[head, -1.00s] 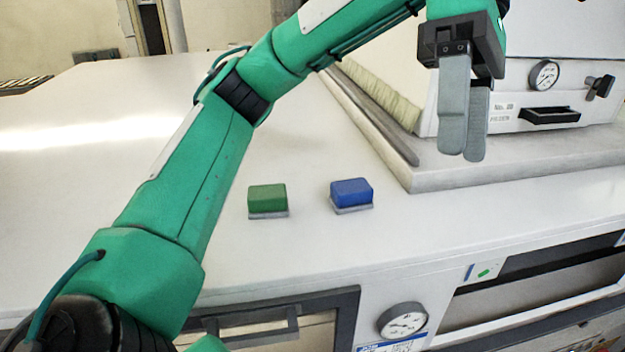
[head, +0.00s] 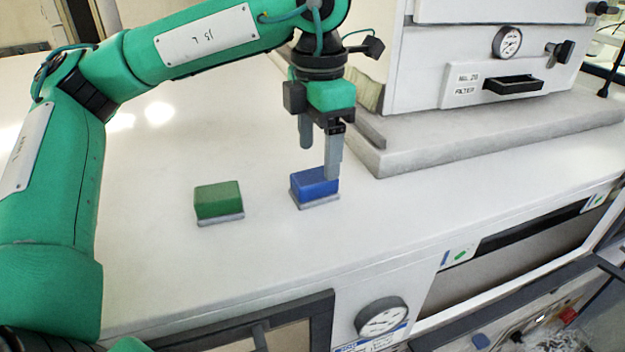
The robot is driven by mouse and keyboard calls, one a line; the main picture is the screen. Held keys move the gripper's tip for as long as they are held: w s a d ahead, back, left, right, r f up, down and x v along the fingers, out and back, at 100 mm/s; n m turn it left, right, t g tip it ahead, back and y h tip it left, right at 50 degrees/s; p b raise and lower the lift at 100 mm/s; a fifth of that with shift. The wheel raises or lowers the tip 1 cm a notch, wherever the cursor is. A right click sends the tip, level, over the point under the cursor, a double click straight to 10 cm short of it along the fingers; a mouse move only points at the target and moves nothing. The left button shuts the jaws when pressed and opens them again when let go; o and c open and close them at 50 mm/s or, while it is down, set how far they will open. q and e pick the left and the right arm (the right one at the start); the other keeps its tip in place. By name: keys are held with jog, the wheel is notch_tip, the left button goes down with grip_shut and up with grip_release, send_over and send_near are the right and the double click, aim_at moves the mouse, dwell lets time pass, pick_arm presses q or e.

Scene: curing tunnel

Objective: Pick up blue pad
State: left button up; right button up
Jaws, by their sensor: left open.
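The blue pad (head: 314,186) is a small block with a grey base, lying on the white worktop (head: 150,265). My left gripper (head: 319,160) points down over it, its two grey fingers apart with a gap between them. One finger reaches down at the pad's right end and covers part of it. The other finger hangs behind and to the left, higher in the picture. I cannot tell whether either finger touches the pad. My right gripper is not in view.
A green pad (head: 219,201) with a grey base lies to the left of the blue one. A white cabinet marked filter (head: 440,70) with a gauge stands on a raised slab (head: 480,140) at the right. The worktop's front edge has a dial (head: 382,318) below it.

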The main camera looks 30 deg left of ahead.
aim_at(314, 186)
pick_arm(q)
jog(key=shift+w+d+f+p, duration=0.1)
jog(key=shift+d+f+p, duration=0.1)
jog(key=shift+f+p, duration=0.25)
notch_tip(314, 186, down, 4)
jog(key=shift+w+d+f+p, duration=0.15)
jog(key=shift+f+p, duration=0.1)
jog(key=shift+p, duration=0.8)
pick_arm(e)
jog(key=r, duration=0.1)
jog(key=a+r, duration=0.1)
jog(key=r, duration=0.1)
pick_arm(q)
jog(key=c, duration=1.1)
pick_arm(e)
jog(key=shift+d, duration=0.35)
